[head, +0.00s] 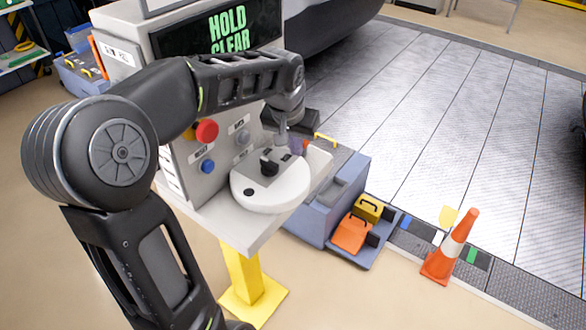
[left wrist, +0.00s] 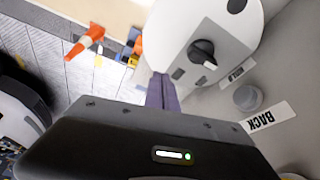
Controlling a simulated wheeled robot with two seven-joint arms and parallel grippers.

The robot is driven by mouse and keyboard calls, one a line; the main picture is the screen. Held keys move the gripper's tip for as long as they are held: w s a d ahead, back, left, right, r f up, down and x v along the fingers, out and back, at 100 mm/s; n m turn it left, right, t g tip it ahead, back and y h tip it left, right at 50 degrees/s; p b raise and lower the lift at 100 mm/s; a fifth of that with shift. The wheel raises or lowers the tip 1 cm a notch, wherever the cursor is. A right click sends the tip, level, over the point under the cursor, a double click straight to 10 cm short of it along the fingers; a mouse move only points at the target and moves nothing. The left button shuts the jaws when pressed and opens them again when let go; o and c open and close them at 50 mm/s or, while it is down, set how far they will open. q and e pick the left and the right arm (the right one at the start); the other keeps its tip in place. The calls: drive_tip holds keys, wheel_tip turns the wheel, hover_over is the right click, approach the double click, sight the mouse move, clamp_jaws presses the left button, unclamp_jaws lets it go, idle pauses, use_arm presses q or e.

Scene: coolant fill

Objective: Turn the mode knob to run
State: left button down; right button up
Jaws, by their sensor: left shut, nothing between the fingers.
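The mode knob (head: 268,163) is a black knob on a round-fronted white panel (head: 285,193) that juts from the console. It also shows in the left wrist view (left wrist: 202,50), with a white mark at its lower right edge. My left gripper (head: 297,147) is just right of and behind the knob in the head view, partly hidden by my wrist. In the left wrist view its purple fingers (left wrist: 160,84) are shut and empty, left of and below the knob, apart from it in the picture. My right gripper is not in view.
The console has a red button (head: 206,131), a blue button (head: 208,166), a grey button (head: 243,138) and a screen (head: 230,30) reading "HOLD CLEAR". A blue-grey cabinet (head: 318,215), orange and yellow cases and a traffic cone (head: 452,247) stand to the right.

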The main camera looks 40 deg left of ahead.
use_arm(q)
drive_tip(key=p+x, duration=0.1)
drive_tip(key=x, duration=0.5)
drive_tip(key=shift+f, duration=0.3)
drive_tip(key=s, duration=0.1)
drive_tip(key=s+d+p, duration=0.1)
drive_tip(key=s, duration=0.1)
drive_tip(key=shift+s+r, duration=0.2)
drive_tip(key=shift+r, duration=0.05)
drive_tip(key=shift+s+f, duration=0.15)
drive_tip(key=shift+f, duration=0.05)
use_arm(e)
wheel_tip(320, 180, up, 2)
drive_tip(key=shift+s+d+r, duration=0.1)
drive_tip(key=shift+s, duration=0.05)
